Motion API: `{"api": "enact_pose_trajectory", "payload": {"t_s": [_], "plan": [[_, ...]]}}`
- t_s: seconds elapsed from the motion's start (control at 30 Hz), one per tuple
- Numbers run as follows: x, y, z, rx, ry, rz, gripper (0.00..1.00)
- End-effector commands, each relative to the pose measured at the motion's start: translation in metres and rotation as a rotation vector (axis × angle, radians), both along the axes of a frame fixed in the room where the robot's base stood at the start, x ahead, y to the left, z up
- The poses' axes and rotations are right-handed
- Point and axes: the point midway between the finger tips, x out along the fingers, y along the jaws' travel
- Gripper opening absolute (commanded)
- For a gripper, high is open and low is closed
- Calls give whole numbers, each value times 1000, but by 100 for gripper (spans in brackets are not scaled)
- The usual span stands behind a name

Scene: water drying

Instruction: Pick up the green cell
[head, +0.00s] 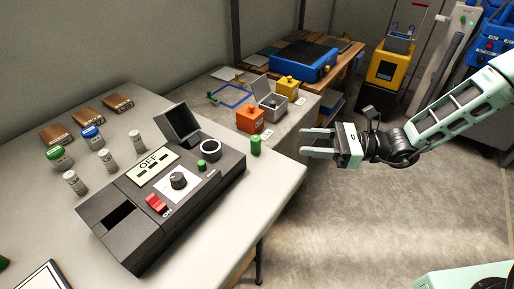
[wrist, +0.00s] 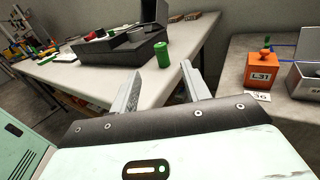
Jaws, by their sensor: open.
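The green cell (head: 255,146) is a small green cylinder standing upright on the light table, near its right edge, just right of the dark machine. In the wrist view the green cell (wrist: 162,54) shows ahead, between and beyond the two fingertips. My gripper (head: 318,142) is open and empty, to the right of the cell and apart from it. In the wrist view my gripper (wrist: 160,82) has its two fingers spread wide.
The dark machine (head: 215,185) with a red switch, a dial and a raised lid fills the table's middle. Several small cylinders and bottles (head: 108,160) stand behind it. An orange box (head: 250,120) labelled L31 and a grey box sit on the second table.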

Motion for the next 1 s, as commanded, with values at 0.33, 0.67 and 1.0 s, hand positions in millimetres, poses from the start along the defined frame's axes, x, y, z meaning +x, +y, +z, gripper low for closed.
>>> {"api": "enact_pose_trajectory", "payload": {"t_s": [0.33, 0.67, 1.0], "plan": [[8, 67, -1, -1, -1, 4, 47], [12, 95, 1, -1, -1, 5, 47], [18, 130, 2, -2, -2, 3, 47]]}}
